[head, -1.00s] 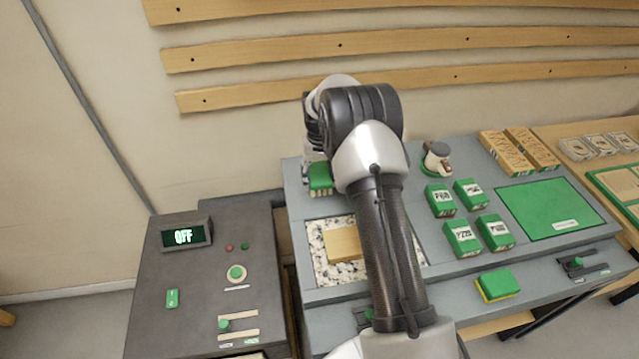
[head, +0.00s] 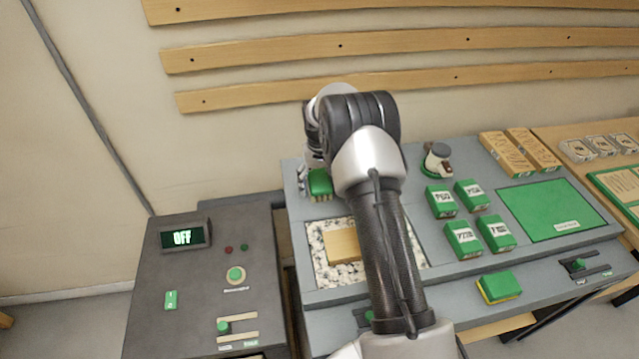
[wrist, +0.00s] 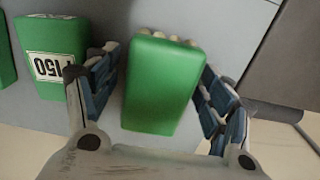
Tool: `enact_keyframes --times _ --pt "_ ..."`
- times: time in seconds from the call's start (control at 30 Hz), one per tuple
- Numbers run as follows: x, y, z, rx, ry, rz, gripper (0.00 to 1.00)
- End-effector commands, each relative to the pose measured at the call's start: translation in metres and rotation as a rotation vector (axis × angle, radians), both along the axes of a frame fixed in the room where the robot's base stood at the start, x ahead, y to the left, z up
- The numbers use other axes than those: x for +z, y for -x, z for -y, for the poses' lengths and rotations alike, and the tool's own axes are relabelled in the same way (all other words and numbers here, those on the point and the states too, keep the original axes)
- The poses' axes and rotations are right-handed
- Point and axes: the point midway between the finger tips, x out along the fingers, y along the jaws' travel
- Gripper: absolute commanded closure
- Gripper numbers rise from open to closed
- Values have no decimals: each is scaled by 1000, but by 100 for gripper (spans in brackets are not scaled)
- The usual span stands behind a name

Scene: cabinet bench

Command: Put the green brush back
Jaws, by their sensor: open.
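The green brush (head: 320,182) stands at the back left of the grey bench, with pale bristles showing along its lower edge. In the wrist view the brush (wrist: 162,90) fills the space between the two fingers of my gripper (wrist: 160,75). The fingers are open, one on each side of it, with a visible gap at least at the upper left. I cannot tell whether either finger touches it. In the head view my arm hides most of the gripper.
A stone-filled tray (head: 318,270) with a wooden block (head: 342,245) lies in front of the brush. Several labelled green blocks (head: 463,240), a green mat (head: 552,212) and a green-and-yellow sponge (head: 499,287) are to the right. A control box (head: 205,280) reads OFF.

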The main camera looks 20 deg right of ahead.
Motion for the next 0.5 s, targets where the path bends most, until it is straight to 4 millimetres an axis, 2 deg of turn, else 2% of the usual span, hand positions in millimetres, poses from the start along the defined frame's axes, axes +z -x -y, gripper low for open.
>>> enact_keyframes --times 0.17,0.27,0.5 --pt "3 0 0 0 0 1 26" --pt "12 -1 0 0 1 3 26" --pt "62 -1 0 0 1 4 26"
